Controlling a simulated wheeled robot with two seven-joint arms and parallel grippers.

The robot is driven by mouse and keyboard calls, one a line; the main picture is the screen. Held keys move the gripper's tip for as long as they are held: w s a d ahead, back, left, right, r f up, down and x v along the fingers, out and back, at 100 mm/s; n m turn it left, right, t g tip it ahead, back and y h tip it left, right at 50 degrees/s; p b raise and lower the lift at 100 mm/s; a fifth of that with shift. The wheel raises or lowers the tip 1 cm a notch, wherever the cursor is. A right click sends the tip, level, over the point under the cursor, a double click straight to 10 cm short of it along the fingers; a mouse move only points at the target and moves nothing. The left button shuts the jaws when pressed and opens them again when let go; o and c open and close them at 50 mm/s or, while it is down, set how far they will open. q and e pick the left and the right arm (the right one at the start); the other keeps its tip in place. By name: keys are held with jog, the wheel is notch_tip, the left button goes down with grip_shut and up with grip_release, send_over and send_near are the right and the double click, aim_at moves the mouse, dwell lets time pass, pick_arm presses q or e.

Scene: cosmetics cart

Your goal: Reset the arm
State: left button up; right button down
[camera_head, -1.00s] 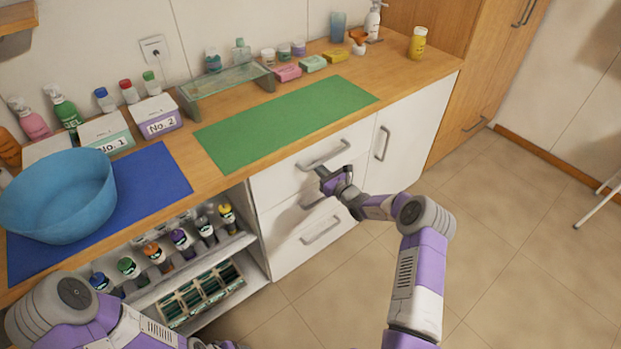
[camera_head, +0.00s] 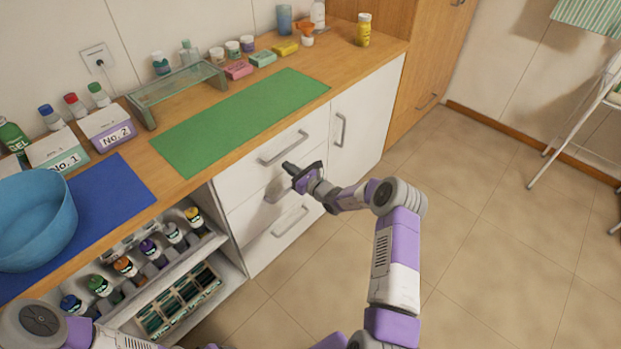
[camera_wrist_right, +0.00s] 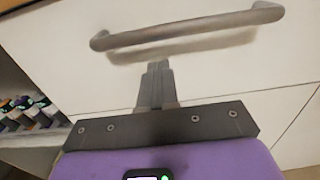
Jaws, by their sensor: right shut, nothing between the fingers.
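My right arm reaches from the bottom of the head view toward the white drawers under the counter. My right gripper (camera_head: 290,168) is shut and empty, in front of the drawer front just below the upper drawer handle (camera_head: 284,148). In the right wrist view its closed fingers (camera_wrist_right: 157,70) point at the white drawer front, with the grey handle (camera_wrist_right: 190,30) above them and apart from them. Of my left arm, only links show at the lower left of the head view; its gripper is not visible.
The counter holds a green mat (camera_head: 240,120), a blue mat (camera_head: 110,195), a blue bowl (camera_head: 35,225) and boxes No. 1 (camera_head: 58,152) and No. 2 (camera_head: 106,128). An open shelf with bottles (camera_head: 125,266) lies left of the drawers.

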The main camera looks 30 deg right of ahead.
jog(key=p+v, duration=0.2)
jog(key=v, duration=0.7)
jog(key=shift+s+f, duration=0.1)
jog(key=shift+s, duration=0.05)
jog(key=s+a+f+n+g+y, duration=0.25)
jog(key=s+a+n+g, duration=0.2)
jog(key=a, duration=0.25)
jog(key=s+a+f+n+g+y, duration=0.1)
jog(key=s+a+f+n+g, duration=0.3)
jog(key=a, duration=0.4)
jog(key=s+a+f+n+g+y, duration=0.25)
jog(key=s+a+g, duration=0.2)
jog(key=a, duration=0.25)
jog(key=s+a+f+n+g+h, duration=0.1)
jog(key=s+a+n+g+h, duration=0.1)
jog(key=s+n, duration=0.7)
jog(key=s+a+f+n+g+h, duration=0.1)
jog(key=s+n+h, duration=0.3)
jog(key=s+n, duration=0.4)
jog(key=shift+s+a+f+n+g+h+p, duration=0.4)
jog(key=shift+a+f+n, duration=0.3)
jog(key=shift+n, duration=0.3)
